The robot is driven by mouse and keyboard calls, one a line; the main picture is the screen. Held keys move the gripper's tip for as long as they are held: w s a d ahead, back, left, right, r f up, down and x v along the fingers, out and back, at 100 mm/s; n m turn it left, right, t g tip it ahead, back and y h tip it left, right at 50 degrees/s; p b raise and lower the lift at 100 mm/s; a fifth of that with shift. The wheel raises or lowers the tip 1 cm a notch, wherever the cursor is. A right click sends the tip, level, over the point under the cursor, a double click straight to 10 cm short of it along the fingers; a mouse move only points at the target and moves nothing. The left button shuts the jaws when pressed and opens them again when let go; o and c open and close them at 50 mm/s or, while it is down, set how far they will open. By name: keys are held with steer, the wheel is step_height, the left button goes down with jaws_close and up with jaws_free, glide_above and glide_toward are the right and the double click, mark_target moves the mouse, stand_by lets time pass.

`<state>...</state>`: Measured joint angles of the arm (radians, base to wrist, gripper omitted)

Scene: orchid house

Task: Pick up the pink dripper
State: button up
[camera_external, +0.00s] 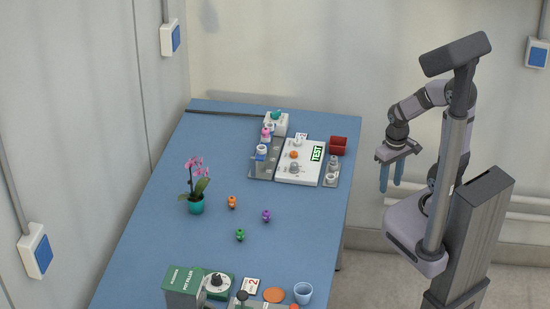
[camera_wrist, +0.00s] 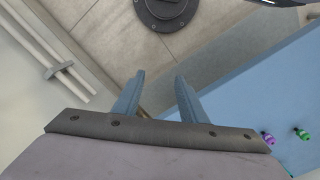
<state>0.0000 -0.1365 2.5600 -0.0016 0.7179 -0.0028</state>
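A small pink item (camera_external: 266,132), which looks like the pink dripper, stands in a grey rack (camera_external: 258,172) at the back of the blue table. A white item and a blue one stand near it in the rack. My gripper (camera_external: 391,186) hangs beyond the table's right edge, well apart from the pink item, with its blue fingers pointing down. In the wrist view my gripper (camera_wrist: 160,88) has its fingers apart, with nothing between them. The pink item is not visible in the wrist view.
Loose orange (camera_external: 232,202), purple (camera_external: 266,215) and green (camera_external: 240,235) drippers lie mid-table. A potted orchid (camera_external: 196,205) stands left of them. A white test device (camera_external: 288,177) and a red box (camera_external: 338,146) are right of the rack. A green box (camera_external: 183,286) and blue cup (camera_external: 303,293) stand at the front.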

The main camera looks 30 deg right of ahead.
mark_target(267, 132)
steer(key=shift+o, duration=0.5)
steer(key=w+a+n+t+h+b, duration=0.15)
steer(key=w+n+t+h, duration=0.35)
steer(key=w+n, duration=1.45)
steer(key=shift+w+a+r+n+t+y, duration=0.15)
steer(key=shift+w+a+r+n+t, duration=0.4)
steer(key=shift+w+a+n+t, duration=1.5)
steer(key=shift+w+a+r+n+t+y, duration=0.1)
steer(key=shift+w+a+r+n+t, duration=0.5)
steer(key=shift+w+a+n, duration=2.7)
steer(key=shift+w+a+r+n+t+y, duration=0.15)
steer(key=shift+w+a+r+n+t, duration=0.75)
steer(key=shift+w+a, duration=3.25)
steer(key=shift+t, duration=0.45)
steer(key=shift+f+p+x, duration=0.2)
steer(key=shift+p+x, duration=0.3)
steer(key=shift+x, duration=0.65)
steer(key=shift+f+p+x, duration=0.2)
steer(key=shift+p+x, duration=0.3)
steer(key=shift+x, duration=0.65)
steer(key=shift+s+a, duration=0.15)
steer(key=shift+s, duration=0.05)
jaws_close()
